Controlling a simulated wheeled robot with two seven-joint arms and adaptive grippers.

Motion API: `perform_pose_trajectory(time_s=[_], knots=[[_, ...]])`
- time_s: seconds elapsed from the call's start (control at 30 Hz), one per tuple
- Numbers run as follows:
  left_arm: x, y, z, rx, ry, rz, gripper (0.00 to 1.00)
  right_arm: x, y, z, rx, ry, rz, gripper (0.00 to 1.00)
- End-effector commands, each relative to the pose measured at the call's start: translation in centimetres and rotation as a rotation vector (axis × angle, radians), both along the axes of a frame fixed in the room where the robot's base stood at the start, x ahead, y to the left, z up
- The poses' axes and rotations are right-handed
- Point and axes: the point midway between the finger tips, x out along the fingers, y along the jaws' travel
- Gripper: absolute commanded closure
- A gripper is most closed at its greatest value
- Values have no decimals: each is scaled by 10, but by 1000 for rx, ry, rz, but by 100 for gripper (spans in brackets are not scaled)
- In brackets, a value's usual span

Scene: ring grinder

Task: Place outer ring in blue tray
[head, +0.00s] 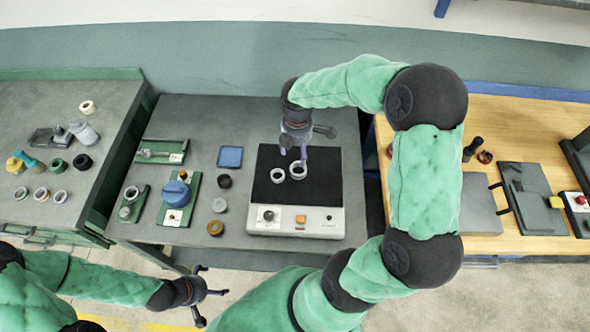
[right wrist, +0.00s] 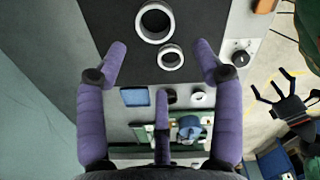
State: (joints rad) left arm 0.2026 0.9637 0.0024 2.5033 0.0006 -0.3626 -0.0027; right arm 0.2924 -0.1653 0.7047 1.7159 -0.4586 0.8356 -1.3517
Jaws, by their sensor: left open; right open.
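The larger silver ring, the outer ring (head: 299,177), lies flat on the black top of the grinder (head: 263,160); in the right wrist view it shows at the top (right wrist: 155,40). A smaller ring (head: 277,180) lies close beside it, to its left in the head view. The blue tray (head: 230,156) sits on the grey table left of the grinder, empty as far as I see. My right gripper (head: 300,150) is open and empty, pointing down above the rings, its fingers partly overlapping the larger ring in the head view. My left gripper (head: 208,298) is open and empty, low in front of the table.
Left of the grinder are a dark ring (head: 224,181), a tan round part (head: 220,205) and green fixtures (head: 180,200) with a blue knob part. A side bench (head: 45,110) with several parts stands at left, a wooden table (head: 530,140) at right.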

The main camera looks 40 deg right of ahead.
Motion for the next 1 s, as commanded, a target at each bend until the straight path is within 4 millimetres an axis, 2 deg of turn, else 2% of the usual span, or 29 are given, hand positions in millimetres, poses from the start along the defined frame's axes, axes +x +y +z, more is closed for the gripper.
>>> perform_pose_trajectory(time_s=[0.33,0.57,0.9,1.0], knots=[[0,0,-10,0,0,0,0,0,-1,-46,1,3,0,33],[0,0,-13,0,0,0,0,0,-2,-60,0,1,1,33],[0,0,-26,0,0,0,0,2,-7,-103,0,1,0,33],[0,0,-26,0,0,0,0,2,-8,-107,0,0,0,33]])
